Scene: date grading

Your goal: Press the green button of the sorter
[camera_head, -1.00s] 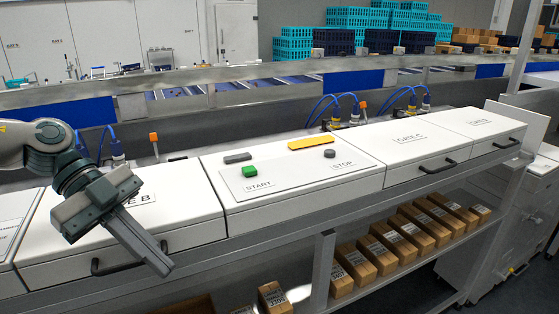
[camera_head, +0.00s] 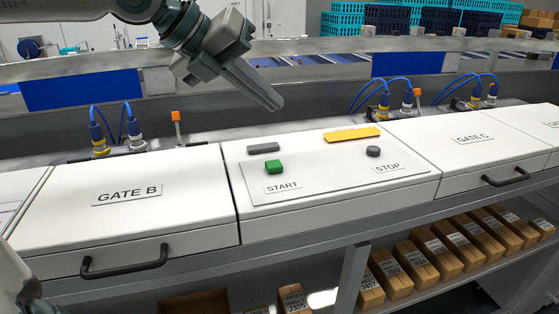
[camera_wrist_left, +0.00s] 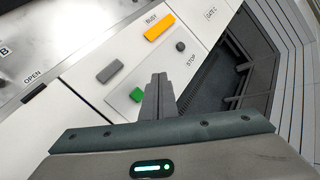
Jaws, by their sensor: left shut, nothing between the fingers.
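The green button (camera_head: 274,167) sits on the sorter's light panel (camera_head: 335,182), above the START label (camera_head: 283,186). A dark round STOP button (camera_head: 373,151) is to its right on the same panel. My left gripper (camera_head: 277,104) is shut and empty, held in the air above and behind the green button, not touching it. In the left wrist view the gripper fingers (camera_wrist_left: 158,82) are together. My right gripper is not clearly seen; a piece of an arm shows at the lower left.
A yellow bar (camera_head: 352,135) and a grey bar (camera_head: 263,148) lie at the panel's back. The GATE B lid (camera_head: 160,195) and its black handle (camera_head: 124,262) are to the left. Blue hoses (camera_head: 386,86) and a metal rail stand behind. Boxes (camera_head: 420,260) sit on a shelf below.

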